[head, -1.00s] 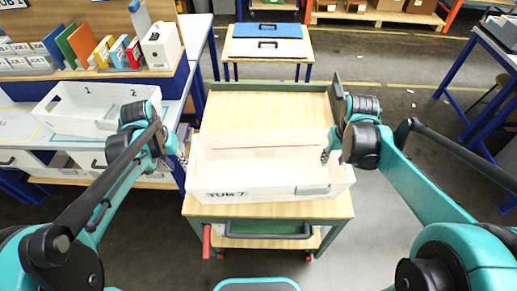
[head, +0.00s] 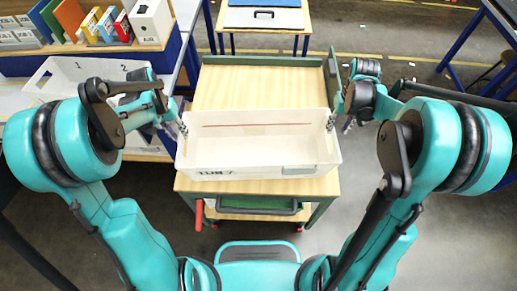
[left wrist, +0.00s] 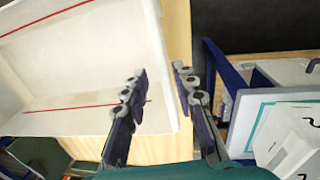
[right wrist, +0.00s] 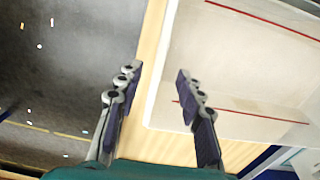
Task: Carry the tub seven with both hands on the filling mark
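Tub seven, a white open box (head: 215,174) labelled TUB 7 on its front wall, stands on the wooden cart top (head: 262,88). A red line runs along its inner walls. My left gripper (head: 181,128) is at the tub's left wall. In the left wrist view it (left wrist: 163,88) is open, one finger over the tub's inside and one outside. My right gripper (head: 338,123) is at the right wall. In the right wrist view it (right wrist: 155,88) is open, its fingers likewise either side of the rim. Contact is not clear. I cannot make out which mark is the filling mark.
A bench on the left holds a white tub (head: 62,80) numbered 1 and 2, with binders (head: 70,18) behind it. A small table (head: 262,18) with flat cases stands beyond the cart. A blue-legged table (head: 490,45) is at the right. Floor right of the cart is clear.

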